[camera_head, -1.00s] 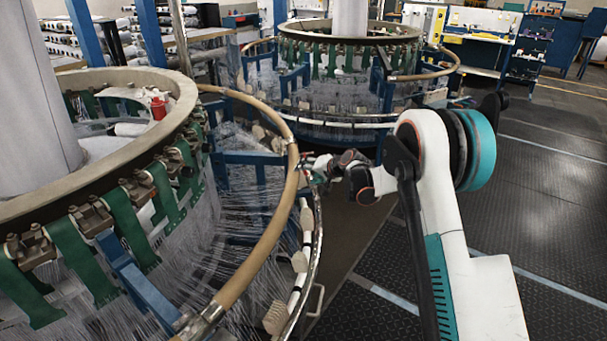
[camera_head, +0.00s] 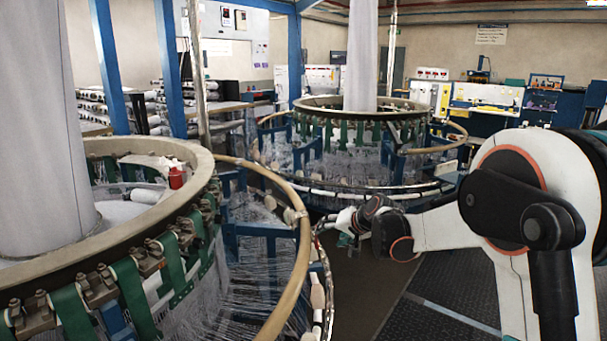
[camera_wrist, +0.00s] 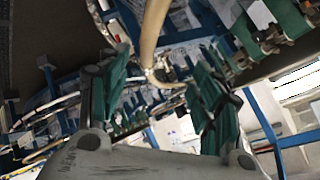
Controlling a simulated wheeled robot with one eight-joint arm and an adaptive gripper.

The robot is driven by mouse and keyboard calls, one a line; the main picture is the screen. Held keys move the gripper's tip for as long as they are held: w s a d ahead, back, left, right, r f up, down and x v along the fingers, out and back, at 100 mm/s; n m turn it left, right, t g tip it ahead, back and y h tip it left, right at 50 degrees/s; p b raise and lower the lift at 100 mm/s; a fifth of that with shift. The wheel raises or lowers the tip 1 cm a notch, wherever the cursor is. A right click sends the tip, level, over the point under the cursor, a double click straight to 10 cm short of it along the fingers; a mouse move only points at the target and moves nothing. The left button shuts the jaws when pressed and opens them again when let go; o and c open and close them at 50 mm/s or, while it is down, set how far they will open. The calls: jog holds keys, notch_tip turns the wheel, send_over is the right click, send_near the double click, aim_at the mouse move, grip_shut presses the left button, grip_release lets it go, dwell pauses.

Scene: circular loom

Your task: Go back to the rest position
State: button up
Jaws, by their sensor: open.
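My gripper (camera_head: 346,238) is small in the head view, just right of the near loom's outer rail, and partly hidden by its own wrist. In the wrist view its two teal fingers (camera_wrist: 163,98) stand wide apart, with nothing seen held between them. The near circular loom (camera_head: 172,216) fills the left of the head view, with green straps and white threads under its ring. Its tan tube rail (camera_head: 303,232) curves close to my gripper; whether they touch cannot be told. A tan tube (camera_wrist: 152,35) also shows beyond the fingers in the wrist view.
A second circular loom (camera_head: 300,107) stands behind, with its own tan rail. Blue posts (camera_head: 108,65) and yarn racks are at the back left. Workbenches (camera_head: 485,100) line the back right. Dark floor (camera_head: 455,285) is open below my arm.

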jog(key=s+d+r+n+h, duration=0.1)
jog(key=s+d+r, duration=0.15)
jog(key=s, duration=0.45)
jog(key=s+d+r+h, duration=0.1)
jog(key=s+r, duration=0.3)
jog(key=s, duration=0.4)
jog(key=s+d+r+n, duration=0.1)
jog(key=s+r, duration=0.3)
jog(key=s, duration=0.3)
jog(key=s+d+f+h, duration=0.1)
jog(key=s+d+f, duration=0.1)
jog(key=s, duration=0.9)
jog(key=s+d+f+n+g+h, duration=0.1)
jog(key=s+d+f+h, duration=0.1)
jog(key=s, duration=1)
jog(key=shift+s+d+f, duration=0.25)
jog(key=shift+d+f, duration=0.4)
jog(key=shift+d, duration=0.5)
